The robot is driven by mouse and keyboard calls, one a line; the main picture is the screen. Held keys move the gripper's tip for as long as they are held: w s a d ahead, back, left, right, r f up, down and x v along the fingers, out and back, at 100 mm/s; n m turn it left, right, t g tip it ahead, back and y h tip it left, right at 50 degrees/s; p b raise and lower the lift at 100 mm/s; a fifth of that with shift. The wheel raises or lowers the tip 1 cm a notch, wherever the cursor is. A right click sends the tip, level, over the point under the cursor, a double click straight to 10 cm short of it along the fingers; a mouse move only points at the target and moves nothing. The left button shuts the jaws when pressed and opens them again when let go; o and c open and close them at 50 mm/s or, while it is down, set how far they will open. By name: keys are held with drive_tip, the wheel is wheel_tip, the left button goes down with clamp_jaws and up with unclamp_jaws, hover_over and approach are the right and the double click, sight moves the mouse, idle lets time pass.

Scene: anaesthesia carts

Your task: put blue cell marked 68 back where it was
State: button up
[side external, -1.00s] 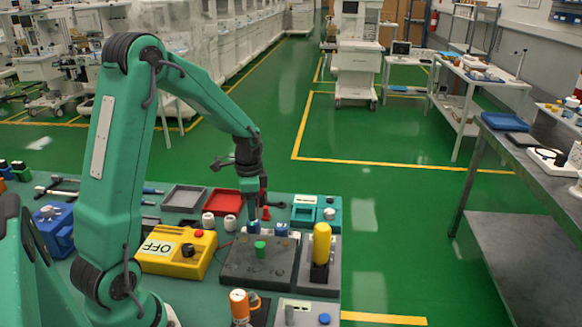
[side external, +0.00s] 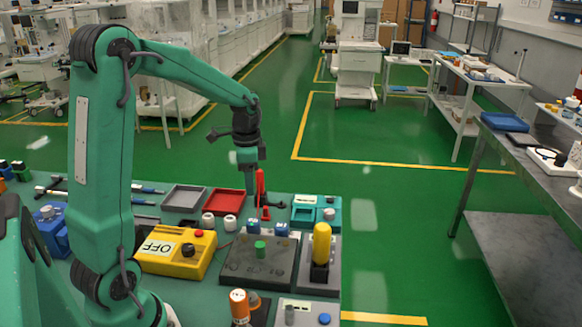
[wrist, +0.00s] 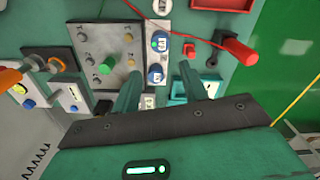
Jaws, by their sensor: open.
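Two blue cells stand side by side along the back edge of a dark socket block (side external: 240,270): a left one (side external: 253,228) and a right one (side external: 281,230). In the wrist view the blue cells show as an upper one (wrist: 157,43) and a lower one (wrist: 155,73), with pale labels beside them. I cannot read which is 68. A green peg (side external: 260,248) stands in the block. My gripper (side external: 250,190) is open and empty, raised above and behind the left cell. In the wrist view my gripper (wrist: 158,75) has its fingertips spread either side of the lower cell.
A red upright handle (side external: 260,185) stands close behind my gripper. A yellow box marked OFF (side external: 170,262) is left of the block, and a yellow cylinder (side external: 321,243) is right. A red tray (side external: 225,203) and teal box (side external: 305,212) stand behind.

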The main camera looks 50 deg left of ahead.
drive_tip(key=s+d+r+n+t, duration=0.2)
drive_tip(key=s+d+r+n, duration=0.1)
drive_tip(key=s+d, duration=0.4)
drive_tip(key=s+d+r+n+t, duration=0.3)
drive_tip(key=s+d+r, duration=0.3)
drive_tip(key=d, duration=0.3)
drive_tip(key=shift+s+d+r+t, duration=0.25)
drive_tip(key=shift+s+r+t, duration=0.05)
drive_tip(key=shift+s, duration=0.35)
idle(0.9)
